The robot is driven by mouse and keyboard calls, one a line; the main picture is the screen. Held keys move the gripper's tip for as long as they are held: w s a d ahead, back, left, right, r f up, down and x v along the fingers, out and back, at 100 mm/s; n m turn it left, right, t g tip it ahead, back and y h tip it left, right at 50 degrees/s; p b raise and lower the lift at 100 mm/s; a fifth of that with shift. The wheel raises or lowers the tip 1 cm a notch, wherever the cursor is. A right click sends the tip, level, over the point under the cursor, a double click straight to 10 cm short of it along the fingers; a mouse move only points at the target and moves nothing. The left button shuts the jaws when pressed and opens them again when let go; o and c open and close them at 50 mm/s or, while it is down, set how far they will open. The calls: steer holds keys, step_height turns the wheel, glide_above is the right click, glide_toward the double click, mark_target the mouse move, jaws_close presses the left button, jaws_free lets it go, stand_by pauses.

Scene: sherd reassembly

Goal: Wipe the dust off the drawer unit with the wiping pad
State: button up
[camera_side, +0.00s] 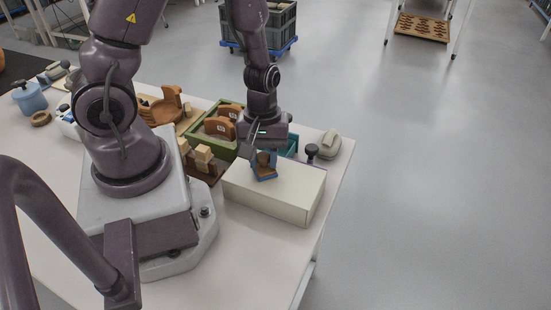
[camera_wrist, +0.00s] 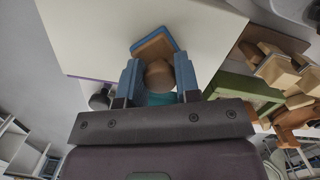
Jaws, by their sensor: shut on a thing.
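The drawer unit (camera_side: 272,191) is a low, pale cream box near the table's right front edge. Its plain top fills much of the wrist view (camera_wrist: 95,35). The wiping pad (camera_side: 264,174) is brown with a blue edge and a round wooden knob; it also shows in the wrist view (camera_wrist: 154,43). My gripper (camera_wrist: 158,75) is shut on the knob, one blue finger on each side. In the side view my gripper (camera_side: 263,160) is at the rear part of the unit's top. I cannot tell whether the pad touches the top. No dust can be made out.
A green tray (camera_side: 190,132) with brown pieces and some wooden blocks (camera_side: 203,154) stand left of the unit. A teal container (camera_side: 292,144), a black knobbed thing (camera_side: 311,151) and a grey-white object (camera_side: 330,143) stand behind it. The table's right edge is close.

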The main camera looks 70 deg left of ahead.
steer(key=shift+s+a, duration=1.15)
step_height(320, 180, up, 2)
steer(key=shift+w+d+r, duration=0.1)
steer(key=shift+r, duration=2.95)
